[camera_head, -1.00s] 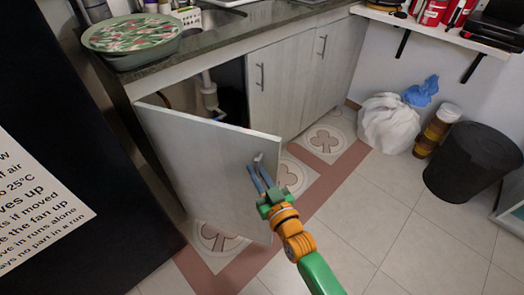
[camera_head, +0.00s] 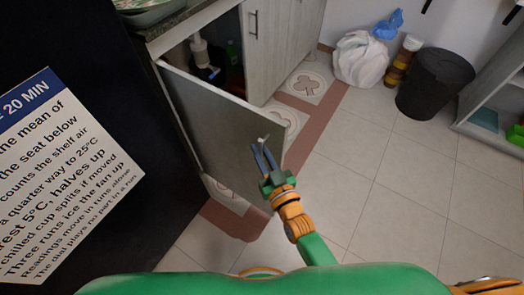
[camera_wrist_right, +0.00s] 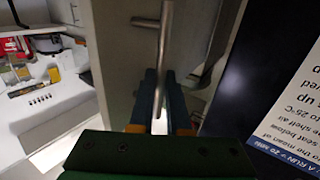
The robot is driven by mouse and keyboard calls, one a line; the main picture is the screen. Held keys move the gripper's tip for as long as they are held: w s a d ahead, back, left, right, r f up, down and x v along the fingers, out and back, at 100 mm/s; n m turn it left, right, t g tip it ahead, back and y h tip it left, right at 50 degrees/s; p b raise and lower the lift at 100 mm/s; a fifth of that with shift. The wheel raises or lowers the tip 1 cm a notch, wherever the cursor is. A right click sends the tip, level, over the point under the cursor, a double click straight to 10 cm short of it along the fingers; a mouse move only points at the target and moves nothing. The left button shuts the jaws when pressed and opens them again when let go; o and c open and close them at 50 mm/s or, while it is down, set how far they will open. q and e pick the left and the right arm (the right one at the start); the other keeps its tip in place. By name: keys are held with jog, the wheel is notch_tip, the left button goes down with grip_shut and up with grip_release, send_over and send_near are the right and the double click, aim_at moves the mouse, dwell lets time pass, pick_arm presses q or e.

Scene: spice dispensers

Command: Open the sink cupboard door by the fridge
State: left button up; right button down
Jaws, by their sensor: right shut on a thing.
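The pale grey sink cupboard door (camera_head: 215,112) stands well open beside the dark fridge (camera_head: 95,215). Its metal handle (camera_head: 264,138) is near the door's free edge. My right gripper (camera_head: 261,153) is shut on the handle. In the right wrist view, the handle (camera_wrist_right: 165,45) runs down between the two blue fingers (camera_wrist_right: 162,98). The opened cupboard (camera_head: 212,62) shows a white pipe and dark items inside. My left gripper is not in view.
A second cupboard door (camera_head: 262,45) is shut. A white bag (camera_head: 360,62) and a black bin (camera_head: 433,82) stand by the far wall. The tiled floor (camera_head: 390,180) right of my arm is clear. A printed sign (camera_head: 65,175) is on the fridge.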

jog(key=shift+w+r, duration=0.1)
jog(key=shift+r, duration=0.1)
jog(key=c, duration=1)
grip_release()
jog(key=shift+o, duration=0.5)
jog(key=shift+a+f, duration=0.1)
jog(key=shift+a, duration=0.05)
jog(key=v, duration=0.7)
jog(key=shift+p, duration=0.35)
jog(key=shift+f, duration=0.1)
